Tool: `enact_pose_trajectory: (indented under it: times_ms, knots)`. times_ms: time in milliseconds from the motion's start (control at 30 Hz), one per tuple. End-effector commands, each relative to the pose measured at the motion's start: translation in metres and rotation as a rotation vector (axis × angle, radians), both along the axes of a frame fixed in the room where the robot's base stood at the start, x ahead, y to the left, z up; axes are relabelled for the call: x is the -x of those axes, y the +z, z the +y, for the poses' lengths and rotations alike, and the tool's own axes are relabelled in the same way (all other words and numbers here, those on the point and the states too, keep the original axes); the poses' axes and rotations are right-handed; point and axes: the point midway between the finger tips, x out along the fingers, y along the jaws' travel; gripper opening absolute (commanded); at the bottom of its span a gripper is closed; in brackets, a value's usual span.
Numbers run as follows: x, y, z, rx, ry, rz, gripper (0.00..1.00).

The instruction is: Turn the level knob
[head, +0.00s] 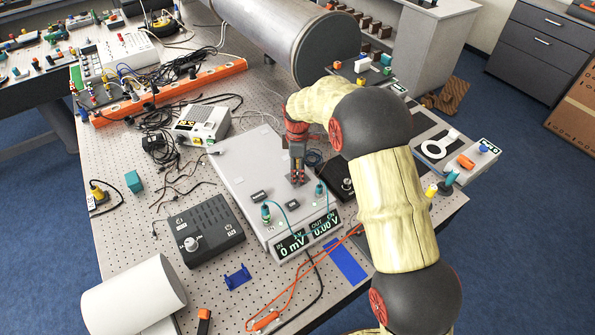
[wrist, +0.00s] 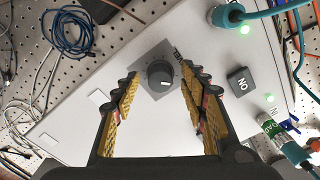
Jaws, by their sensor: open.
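The level knob (wrist: 160,77) is a dark round knob with a light pointer mark, on a grey square plate marked with partly hidden lettering. It sits on top of a light grey box (head: 242,172), which fills much of the wrist view (wrist: 75,115). My gripper (head: 297,180) points down over the box. In the wrist view, its yellow-padded fingers (wrist: 159,84) are apart, one on each side of the knob. I see a gap on both sides and no clear contact. In the head view the gripper hides the knob.
Green-lit teal connectors (head: 266,213) and dark buttons (head: 292,204) stand near the box's front, above its displays (head: 292,246). A black control box (head: 211,230) stands left. Loose cables (wrist: 68,35) lie on the perforated table. A large metal cylinder (head: 290,40) lies behind.

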Motion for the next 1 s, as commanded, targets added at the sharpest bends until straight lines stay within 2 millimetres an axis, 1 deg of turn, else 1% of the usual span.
enact_pose_trajectory:
  times_ms: [300,1000]
  knots:
    - [0.0002,-0.0027,0.0000,0.000,0.000,0.000,0.43]
    - [0.0002,-0.0025,0.0000,0.000,-0.001,0.000,0.03]
